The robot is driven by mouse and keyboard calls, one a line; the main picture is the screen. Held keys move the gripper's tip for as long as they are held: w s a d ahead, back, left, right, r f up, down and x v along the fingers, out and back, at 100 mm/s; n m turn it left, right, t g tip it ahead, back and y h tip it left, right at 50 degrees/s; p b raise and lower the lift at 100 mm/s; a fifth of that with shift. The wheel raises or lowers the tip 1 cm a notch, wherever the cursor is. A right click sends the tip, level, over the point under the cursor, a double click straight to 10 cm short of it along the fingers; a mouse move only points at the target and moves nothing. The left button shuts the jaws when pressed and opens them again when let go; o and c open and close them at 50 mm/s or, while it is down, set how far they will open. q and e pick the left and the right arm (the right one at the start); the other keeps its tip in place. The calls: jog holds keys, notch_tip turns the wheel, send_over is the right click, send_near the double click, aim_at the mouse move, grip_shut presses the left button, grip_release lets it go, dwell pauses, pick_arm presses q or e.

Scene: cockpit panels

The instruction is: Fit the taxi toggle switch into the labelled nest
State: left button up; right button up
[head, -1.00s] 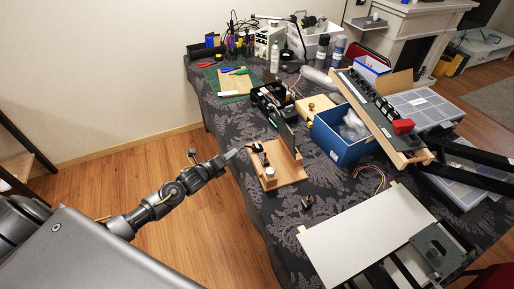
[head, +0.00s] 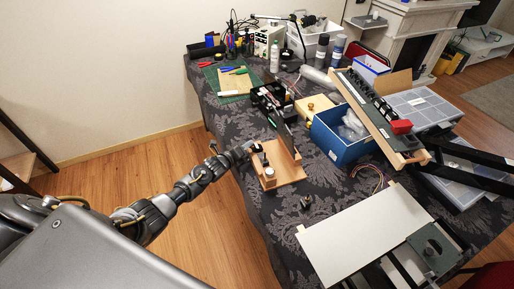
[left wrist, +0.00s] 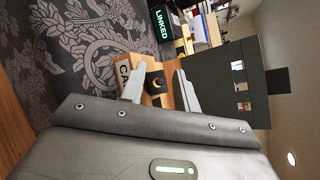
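My left gripper (head: 243,151) reaches in from the left to the near edge of a wooden stand (head: 287,176) with an upright dark panel. In the left wrist view its two fingers (left wrist: 161,88) are apart. A small dark part with a brass-coloured ring (left wrist: 157,83), possibly the toggle switch, shows between them on a wooden block lettered "CA"; I see no grip on it. In the head view a small dark part (head: 257,148) stands at the gripper's tip. Another small dark part (head: 306,202) lies on the cloth. I cannot read which is taxi or find the labelled nest.
A blue bin (head: 340,146) and a long sloping switch panel (head: 372,108) stand right of the stand. A white board (head: 365,232) and a grey plate with a hole (head: 434,252) lie at the front right.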

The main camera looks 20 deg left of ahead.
pick_arm(q)
jog(key=shift+w+d+f, duration=0.1)
jog(key=shift+w, duration=0.15)
grip_shut()
dwell(0.3)
